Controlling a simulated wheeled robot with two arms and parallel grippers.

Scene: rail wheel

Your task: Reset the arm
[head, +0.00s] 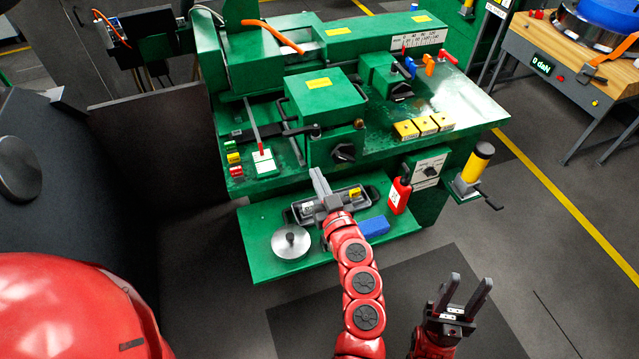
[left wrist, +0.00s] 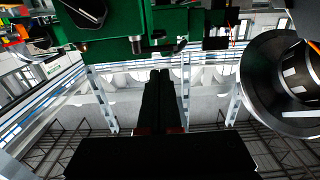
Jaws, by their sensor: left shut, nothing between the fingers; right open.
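My left arm comes up from the bottom middle in the head view. Its left gripper (head: 317,174) is shut and empty, and it appears in front of the grey tray (head: 359,205) on the green machine's lower shelf. I cannot tell how far above the tray it is. The shut fingers also show as dark bars in the left wrist view (left wrist: 160,90), pointing up past the green machine (left wrist: 130,25). My right gripper (head: 463,293) is open and empty over the dark floor mat at the lower right, clear of the machine.
The green machine (head: 460,90) fills the middle. Its lower shelf (head: 262,262) bears a round metal disc (head: 291,241), a blue block (head: 374,226) and a red padlock-like item (head: 399,195). Floor around my right gripper is free.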

